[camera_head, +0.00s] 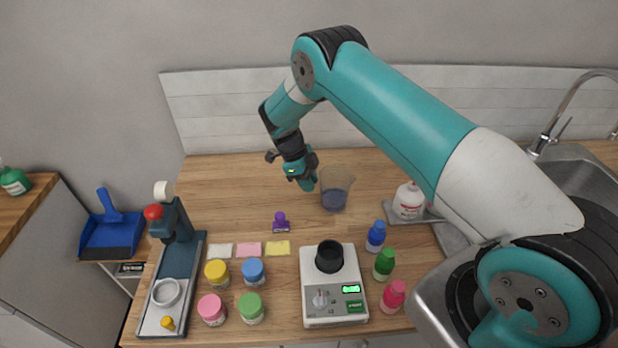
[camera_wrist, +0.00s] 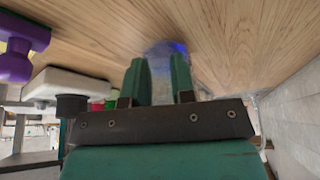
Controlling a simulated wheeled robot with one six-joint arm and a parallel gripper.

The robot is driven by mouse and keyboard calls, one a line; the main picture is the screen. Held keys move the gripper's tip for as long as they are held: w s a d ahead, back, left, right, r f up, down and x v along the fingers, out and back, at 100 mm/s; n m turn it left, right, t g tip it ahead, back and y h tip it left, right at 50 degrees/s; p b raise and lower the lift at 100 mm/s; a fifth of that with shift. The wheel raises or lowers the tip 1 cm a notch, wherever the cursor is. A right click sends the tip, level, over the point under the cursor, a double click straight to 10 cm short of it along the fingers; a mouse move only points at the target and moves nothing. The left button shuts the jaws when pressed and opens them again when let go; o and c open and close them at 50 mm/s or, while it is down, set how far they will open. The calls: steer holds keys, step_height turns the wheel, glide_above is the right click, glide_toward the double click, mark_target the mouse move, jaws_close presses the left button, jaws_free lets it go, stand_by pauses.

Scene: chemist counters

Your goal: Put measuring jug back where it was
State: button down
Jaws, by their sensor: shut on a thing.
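The measuring jug (camera_head: 337,187) is clear, with blue liquid in its lower part. It appears upright at the back middle of the wooden counter. I cannot tell whether its base touches the wood. My gripper (camera_head: 309,184) reaches down at the jug's left side and is shut on it. In the wrist view, the two green fingers (camera_wrist: 160,82) stand a little apart, with the blurred blue-tinted jug (camera_wrist: 166,50) between and beyond their tips. The fingers hide part of the jug there.
A white scale (camera_head: 334,310) with a black cup (camera_head: 329,256) stands in front. A purple stamp (camera_head: 281,222), coloured jars (camera_head: 217,272), and blue, green and pink bottles (camera_head: 376,236) are around it. A white bottle (camera_head: 408,200) stands on a tray at right. The back left counter is clear.

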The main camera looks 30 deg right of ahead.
steer(key=c, duration=1)
jaws_free()
steer(key=shift+o, duration=0.2)
steer(key=a+r+n+t+b, duration=0.15)
steer(key=r+n, duration=0.25)
steer(key=r, duration=0.5)
steer(key=a+r+n+b, duration=0.3)
steer(key=r, duration=0.6)
steer(key=s+a+r+n+y, duration=0.2)
steer(key=s+a+r+n, duration=0.1)
steer(key=s+n, duration=0.6)
steer(key=s+a+r+n+t+y, duration=0.1)
steer(key=s+a+r+n+y, duration=0.2)
steer(key=s+n, duration=0.6)
steer(key=s+a+r+n+y, duration=0.2)
steer(key=s+n, duration=0.7)
steer(key=s, duration=0.6)
step_height(320, 180, up, 3)
steer(key=shift+a+f+t, duration=0.2)
steer(key=shift+a+t, duration=0.15)
steer(key=shift+a, duration=0.55)
